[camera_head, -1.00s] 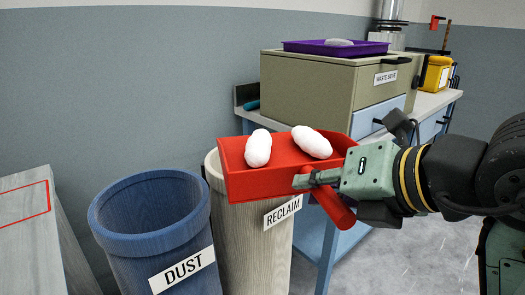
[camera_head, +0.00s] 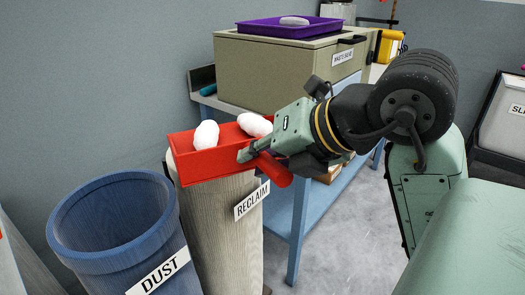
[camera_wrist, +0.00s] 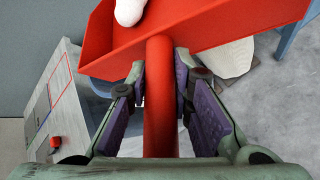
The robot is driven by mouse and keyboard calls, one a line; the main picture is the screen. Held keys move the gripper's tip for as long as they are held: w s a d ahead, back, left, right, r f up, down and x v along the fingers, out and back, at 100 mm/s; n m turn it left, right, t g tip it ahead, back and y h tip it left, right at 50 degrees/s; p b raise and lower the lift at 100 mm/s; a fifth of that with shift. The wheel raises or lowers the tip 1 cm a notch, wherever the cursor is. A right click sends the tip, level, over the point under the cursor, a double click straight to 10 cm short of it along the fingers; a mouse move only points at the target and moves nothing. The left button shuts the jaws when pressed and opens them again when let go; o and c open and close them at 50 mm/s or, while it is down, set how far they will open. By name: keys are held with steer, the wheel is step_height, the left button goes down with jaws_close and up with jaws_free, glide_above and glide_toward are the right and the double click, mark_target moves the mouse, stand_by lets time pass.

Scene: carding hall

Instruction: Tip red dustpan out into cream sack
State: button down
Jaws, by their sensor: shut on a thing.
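The red dustpan (camera_head: 212,167) is held about level, with two white fluffy lumps (camera_head: 206,135) (camera_head: 255,124) lying in it. My gripper (camera_head: 254,158) is shut on its red handle, and the wrist view shows the handle (camera_wrist: 160,100) between the fingers. The tall cream sack (camera_head: 222,225), labelled RECLAIM, stands upright directly under the pan in the head view. The pan hides most of its mouth, so I cannot tell the gap between them. In the wrist view one white lump (camera_wrist: 129,10) shows at the top edge.
A blue bin (camera_head: 120,240) labelled DUST stands open just left of the sack. Behind is a bench (camera_head: 300,215) with a beige cabinet (camera_head: 270,75) and a purple tray (camera_head: 275,28) on top. A grey container (camera_head: 505,120) stands at the right. Floor is clear between.

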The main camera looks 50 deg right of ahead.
steer(key=shift+w+d+r+m+g+y+p, duration=0.25)
steer(key=shift+w+r+g+p, duration=0.4)
steer(key=shift+p, duration=0.9)
steer(key=shift+w+d+r+n+g+y+p, duration=0.1)
steer(key=shift+w+d+r+g+p, duration=0.45)
steer(key=shift+p, duration=1)
steer(key=shift+w+d+r+m+g+y+p, duration=0.15)
steer(key=shift+w+r+g+p, duration=0.25)
steer(key=shift+w+r+p, duration=0.8)
steer(key=w+d+r+g+y+p, duration=0.1)
steer(key=w+d+r+g+p, duration=0.1)
steer(key=w, duration=0.3)
steer(key=w+d+r+m+g+y+p, duration=0.1)
steer(key=w+d+r+g+p, duration=0.1)
steer(key=w+g+p, duration=0.2)
steer(key=shift+w+d+r, duration=0.15)
steer(key=shift+w+d, duration=0.1)
steer(key=shift+w, duration=0.55)
